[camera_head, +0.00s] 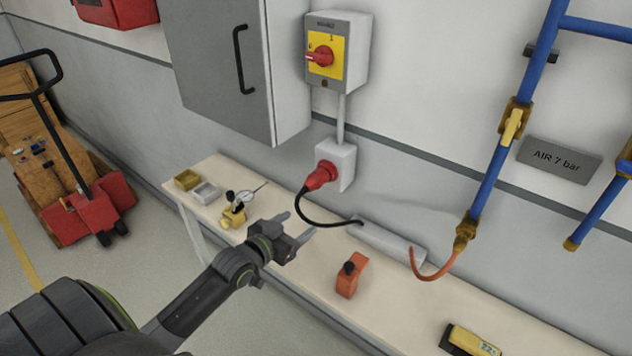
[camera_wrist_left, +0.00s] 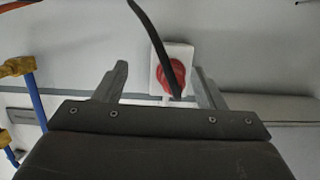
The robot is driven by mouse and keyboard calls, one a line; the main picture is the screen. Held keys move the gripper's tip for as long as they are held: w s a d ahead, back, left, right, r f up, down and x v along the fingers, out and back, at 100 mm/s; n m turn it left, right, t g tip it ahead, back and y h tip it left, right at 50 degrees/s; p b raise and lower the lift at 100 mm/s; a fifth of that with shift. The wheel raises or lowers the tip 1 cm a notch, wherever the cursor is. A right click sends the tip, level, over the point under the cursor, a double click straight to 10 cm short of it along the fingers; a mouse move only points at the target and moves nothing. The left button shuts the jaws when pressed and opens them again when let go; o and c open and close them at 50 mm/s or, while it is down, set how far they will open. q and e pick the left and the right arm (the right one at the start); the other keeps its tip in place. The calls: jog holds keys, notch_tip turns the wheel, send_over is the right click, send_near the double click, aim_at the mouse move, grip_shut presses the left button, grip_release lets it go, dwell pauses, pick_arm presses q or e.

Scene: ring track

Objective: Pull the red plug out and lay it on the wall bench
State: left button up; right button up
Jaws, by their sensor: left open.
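The red plug (camera_head: 322,175) sits in a pale grey wall socket box (camera_head: 347,161) above the bench. A black cable (camera_head: 311,213) hangs from it in a curve to a grey duct. My left gripper (camera_head: 296,226) is open and empty, below the plug in the head view. In the left wrist view the red plug (camera_wrist_left: 172,78) shows beyond and between the open fingers (camera_wrist_left: 160,69), nearer the right finger. The cable (camera_wrist_left: 152,32) crosses in front of it there. The wall bench (camera_head: 425,318) runs along the wall beneath. My right gripper is out of view.
On the bench are a yellow dial gauge stand (camera_head: 233,215), small bins (camera_head: 187,180), an orange block (camera_head: 351,276), the grey duct (camera_head: 385,240) and a yellow-black device (camera_head: 470,341). The bench is bare between the orange block and that device. A switch box (camera_head: 352,50) hangs above.

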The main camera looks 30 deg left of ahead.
aim_at(316, 180)
pick_arm(q)
jog(key=w+a+r+t, duration=0.2)
jog(key=w+r, duration=0.1)
jog(key=shift+w+a+r, duration=0.1)
jog(key=shift+a+r, duration=0.1)
jog(key=shift+r, duration=0.1)
jog(key=shift+w+a+r, duration=0.15)
jog(key=shift+a+r, duration=0.05)
jog(key=shift+r, duration=0.15)
jog(key=w+b, duration=0.1)
jog(key=w, duration=0.1)
jog(key=w+b, duration=0.2)
jog(key=w, duration=0.1)
jog(key=w+b, duration=0.2)
jog(key=shift+w+d+f, duration=0.2)
jog(key=shift+w+d, duration=0.15)
jog(key=shift+w+r, duration=0.2)
jog(key=shift+w, duration=0.45)
